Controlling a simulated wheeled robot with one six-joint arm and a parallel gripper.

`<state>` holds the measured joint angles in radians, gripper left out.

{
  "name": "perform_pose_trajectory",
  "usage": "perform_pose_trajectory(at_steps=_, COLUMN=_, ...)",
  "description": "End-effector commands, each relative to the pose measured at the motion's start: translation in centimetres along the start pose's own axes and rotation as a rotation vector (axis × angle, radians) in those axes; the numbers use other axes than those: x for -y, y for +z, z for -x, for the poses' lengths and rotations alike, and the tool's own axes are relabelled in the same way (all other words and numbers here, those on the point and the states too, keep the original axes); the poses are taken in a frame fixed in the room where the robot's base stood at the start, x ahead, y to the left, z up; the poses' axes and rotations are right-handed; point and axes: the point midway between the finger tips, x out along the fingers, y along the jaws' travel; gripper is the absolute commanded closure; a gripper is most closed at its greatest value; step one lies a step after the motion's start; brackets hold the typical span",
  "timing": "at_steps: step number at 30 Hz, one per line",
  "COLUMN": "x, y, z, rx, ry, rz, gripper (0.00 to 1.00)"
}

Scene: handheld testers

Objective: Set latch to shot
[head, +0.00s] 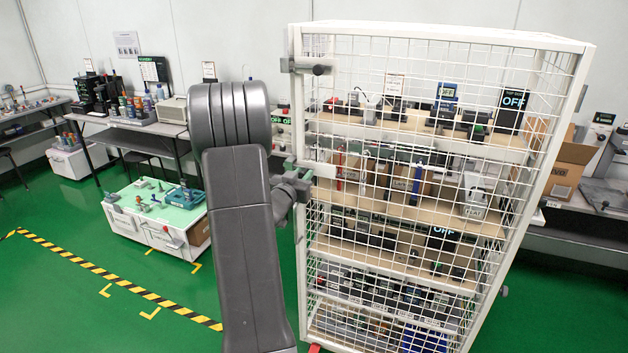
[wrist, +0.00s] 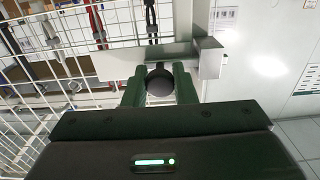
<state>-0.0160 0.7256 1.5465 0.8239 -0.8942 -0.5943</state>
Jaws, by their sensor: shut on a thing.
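The latch is on the left edge of the white mesh cage (head: 460,38). In the wrist view, its dark round knob (wrist: 159,82) sits between the green fingers of my gripper (wrist: 158,88), in front of a pale plate (wrist: 125,62). A pale block (wrist: 209,60) stands just right of the knob. In the head view, my gripper (head: 299,182) is at the cage's left post, about mid-height, shut on the knob. My arm comes up from below in front of it.
A dark fitting (head: 318,69) sticks out near the cage's top left corner. Shelves of handheld testers stand behind the mesh. A low table (head: 135,190) and benches are at the left. Green floor (head: 80,315) is clear at the front left.

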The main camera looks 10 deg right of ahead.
Motion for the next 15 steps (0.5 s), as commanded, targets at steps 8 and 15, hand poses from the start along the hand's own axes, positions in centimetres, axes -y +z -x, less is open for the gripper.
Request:
perform_pose_trajectory(at_steps=8, x=0.78, y=-0.06, z=0.01, rx=0.000, ry=-0.001, rz=0.001, gripper=1.00)
perform_pose_trajectory(at_steps=15, x=0.76, y=-0.05, z=0.01, rx=0.000, ry=-0.001, rz=0.001, gripper=0.55)
